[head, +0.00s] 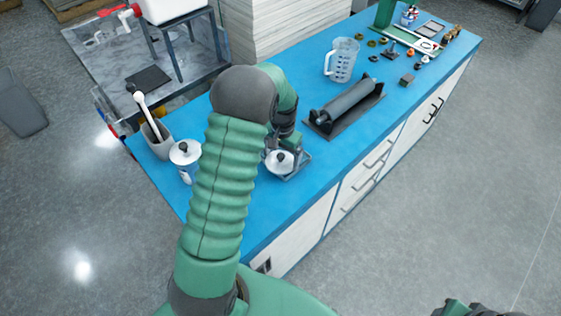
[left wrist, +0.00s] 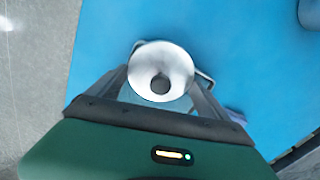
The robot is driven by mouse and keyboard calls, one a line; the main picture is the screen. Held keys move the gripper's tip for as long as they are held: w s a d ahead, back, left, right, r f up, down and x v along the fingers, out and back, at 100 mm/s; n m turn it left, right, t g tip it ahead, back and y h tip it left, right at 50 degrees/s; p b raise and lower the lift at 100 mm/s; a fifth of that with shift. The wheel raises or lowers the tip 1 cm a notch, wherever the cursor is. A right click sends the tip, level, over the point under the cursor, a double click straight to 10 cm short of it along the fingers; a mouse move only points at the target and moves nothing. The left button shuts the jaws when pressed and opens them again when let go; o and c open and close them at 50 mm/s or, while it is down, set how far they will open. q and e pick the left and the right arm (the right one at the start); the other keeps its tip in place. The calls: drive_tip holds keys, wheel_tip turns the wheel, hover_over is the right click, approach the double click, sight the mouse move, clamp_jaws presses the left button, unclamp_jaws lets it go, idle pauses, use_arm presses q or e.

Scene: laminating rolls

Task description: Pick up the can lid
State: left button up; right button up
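The can lid (head: 279,161) is white with a dark knob and sits near the front of the blue counter in the head view. It also shows in the left wrist view as a white disc (left wrist: 160,71) with a dark round knob. My left gripper (head: 291,165) is around the lid, low over the counter. Its fingers are spread wide on both sides of the lid in the left wrist view (left wrist: 172,62), with the lid hiding part of them. Whether they touch it is unclear. My right gripper (head: 468,309) shows only partly at the bottom right edge.
A second white-lidded can (head: 186,158) and a grey mortar with a white pestle (head: 152,128) stand left of my arm. A dark roller on a tray (head: 345,106), a clear jug (head: 341,60) and small parts lie farther back. The counter's front right is clear.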

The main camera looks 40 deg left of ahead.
use_arm(q)
drive_tip(key=shift+c, duration=1.2)
drive_tip(key=shift+d, duration=0.1)
